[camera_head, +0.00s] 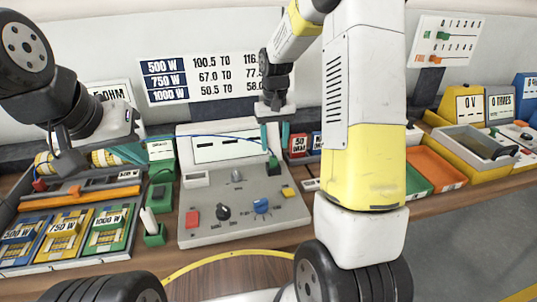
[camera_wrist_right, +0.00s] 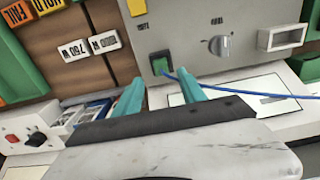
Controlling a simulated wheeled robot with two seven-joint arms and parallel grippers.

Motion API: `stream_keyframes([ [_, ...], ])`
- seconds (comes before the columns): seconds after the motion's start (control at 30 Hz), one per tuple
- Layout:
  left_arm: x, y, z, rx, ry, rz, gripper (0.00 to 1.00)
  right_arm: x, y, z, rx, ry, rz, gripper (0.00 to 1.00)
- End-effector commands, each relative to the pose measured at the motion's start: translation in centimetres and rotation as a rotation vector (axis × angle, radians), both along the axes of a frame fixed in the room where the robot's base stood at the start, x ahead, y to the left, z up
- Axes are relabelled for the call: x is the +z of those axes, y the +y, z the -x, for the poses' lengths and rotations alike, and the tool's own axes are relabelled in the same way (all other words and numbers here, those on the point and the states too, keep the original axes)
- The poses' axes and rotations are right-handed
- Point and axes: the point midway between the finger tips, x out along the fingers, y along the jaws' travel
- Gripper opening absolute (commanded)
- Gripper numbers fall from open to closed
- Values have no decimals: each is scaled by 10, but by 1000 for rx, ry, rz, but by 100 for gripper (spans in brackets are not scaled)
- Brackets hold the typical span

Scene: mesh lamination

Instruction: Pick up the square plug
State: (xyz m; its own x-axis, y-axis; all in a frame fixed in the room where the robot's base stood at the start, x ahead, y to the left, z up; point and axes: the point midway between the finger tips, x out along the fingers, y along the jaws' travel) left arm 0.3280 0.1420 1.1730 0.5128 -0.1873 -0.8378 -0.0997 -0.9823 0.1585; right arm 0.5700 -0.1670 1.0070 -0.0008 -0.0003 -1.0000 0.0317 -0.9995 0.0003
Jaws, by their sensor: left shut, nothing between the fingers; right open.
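The square plug (camera_wrist_right: 160,65) is a small green block with a blue cable, seated at the edge of a grey console in the right wrist view. In the head view it is a small green piece (camera_head: 273,163) at the console's upper right. My right gripper (camera_head: 274,148) is open above it. In the right wrist view the teal fingertips (camera_wrist_right: 158,82) are spread either side of the plug, apparently not closed on it. My left gripper (camera_head: 66,160) is shut and empty over the left-hand tray; its fingertips are hard to make out.
The grey console (camera_head: 240,205) has knobs and coloured buttons. The blue cable (camera_head: 205,135) runs left across its top. A rack of wattage cards (camera_head: 65,235) lies at left. Orange (camera_head: 437,166) and green bins stand at right. My right arm hides part of the table.

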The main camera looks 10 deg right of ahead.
Motion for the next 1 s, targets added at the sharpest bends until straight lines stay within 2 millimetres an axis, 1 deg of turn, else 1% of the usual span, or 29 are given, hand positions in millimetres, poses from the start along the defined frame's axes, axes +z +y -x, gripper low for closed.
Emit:
stream_keyframes([
  [0.2, 0, 0, 0, 0, 0, 0, 0, -33, 1, 2, -1, 3, 0, 48],
  [0.3, 0, 0, 0, 0, 0, 0, 0, -44, 1, 2, -1, 2, 0, 48],
  [0.4, 0, 0, 0, 0, 0, 0, 0, -49, 1, 2, -1, 0, 0, 48],
  [0.6, 0, 0, 0, 0, 0, 0, 0, -49, 1, 1, -1, -1, 0, 48],
  [0.67, 0, 0, 0, 0, 0, 0, 0, -49, 1, 1, 0, -1, 0, 36],
  [0.7, 0, 0, 0, 0, 0, 0, 0, -49, 2, 1, 0, -1, 0, 29],
  [0.83, 0, 0, 0, 0, 0, 0, 0, -49, 2, 1, 0, -1, 0, 3],
  [0.87, 0, 0, 0, 0, 0, 0, 0, -49, 2, 2, 0, -1, 0, 0],
  [1.0, 0, 0, 0, 0, 0, 0, 0, -49, 2, 1, 0, -1, 0, 0],
])
